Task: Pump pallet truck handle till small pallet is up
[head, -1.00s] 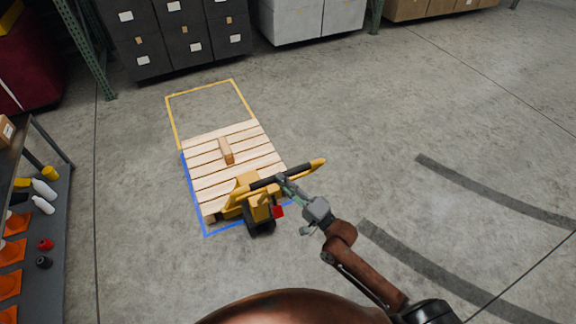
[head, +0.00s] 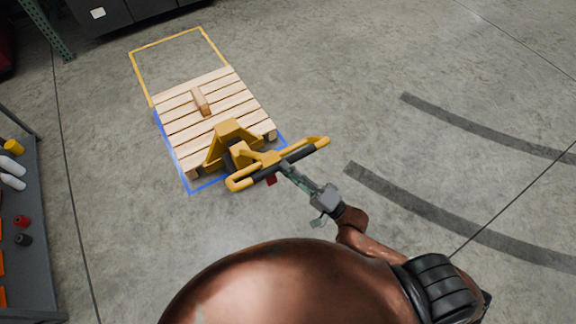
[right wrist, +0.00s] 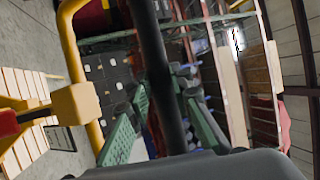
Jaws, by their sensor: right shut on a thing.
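The small wooden pallet (head: 215,110) sits on the floor, mostly inside a blue outline, with a wood block (head: 201,101) on top. The yellow pallet truck (head: 228,138) is at its near end. Its yellow handle (head: 318,142) with a dark grip bar is tilted toward me. My right gripper (head: 290,172) is shut on the handle's dark bar. In the right wrist view the green fingers (right wrist: 160,112) lie on both sides of the dark bar (right wrist: 155,70). The forks under the pallet are hidden. My left gripper is not in view.
A yellow floor outline (head: 168,42) lies beyond the pallet. A shelf (head: 38,235) with bottles and orange items stands at the left. Dark boxes (head: 105,14) and a green rack post (head: 45,30) are at the back left. Open floor with grey stripes (head: 440,215) lies to the right.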

